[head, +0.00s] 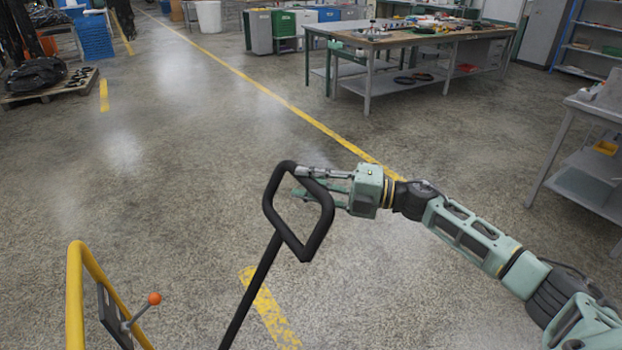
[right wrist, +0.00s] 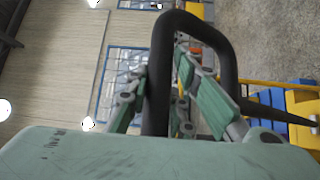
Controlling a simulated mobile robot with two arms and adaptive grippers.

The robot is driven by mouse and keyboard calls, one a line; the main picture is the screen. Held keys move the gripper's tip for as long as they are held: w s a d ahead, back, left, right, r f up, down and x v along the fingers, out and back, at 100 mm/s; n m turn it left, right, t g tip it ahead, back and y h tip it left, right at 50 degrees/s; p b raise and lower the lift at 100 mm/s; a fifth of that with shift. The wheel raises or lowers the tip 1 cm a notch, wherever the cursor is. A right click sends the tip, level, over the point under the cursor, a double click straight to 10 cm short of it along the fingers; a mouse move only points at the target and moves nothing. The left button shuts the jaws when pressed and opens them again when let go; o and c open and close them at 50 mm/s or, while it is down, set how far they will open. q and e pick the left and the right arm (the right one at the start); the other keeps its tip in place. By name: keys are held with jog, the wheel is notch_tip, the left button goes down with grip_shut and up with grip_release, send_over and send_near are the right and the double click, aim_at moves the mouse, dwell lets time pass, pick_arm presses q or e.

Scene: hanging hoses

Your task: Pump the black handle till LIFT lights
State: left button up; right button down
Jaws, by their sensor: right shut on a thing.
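The black handle (head: 270,208) is a diamond-shaped loop on a long black shaft that slants down to the bottom edge of the head view. My right gripper (head: 304,182) comes in from the right and is shut on the loop's right side. In the right wrist view the handle's black bar (right wrist: 160,60) passes between the green fingers of my right gripper (right wrist: 168,92). My left gripper is not in view. No LIFT light shows in either view.
A yellow tubular frame (head: 75,290) with an orange-knobbed lever (head: 154,298) stands at the lower left. A workbench (head: 410,45) stands at the back, and a grey table (head: 590,170) at the right. The floor between is largely clear.

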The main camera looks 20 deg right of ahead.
jog(key=shift+a+f, duration=0.1)
jog(key=shift+f, duration=0.05)
jog(key=c, duration=1.5)
grip_release()
jog(key=shift+c, duration=0.2)
jog(key=v, duration=1.2)
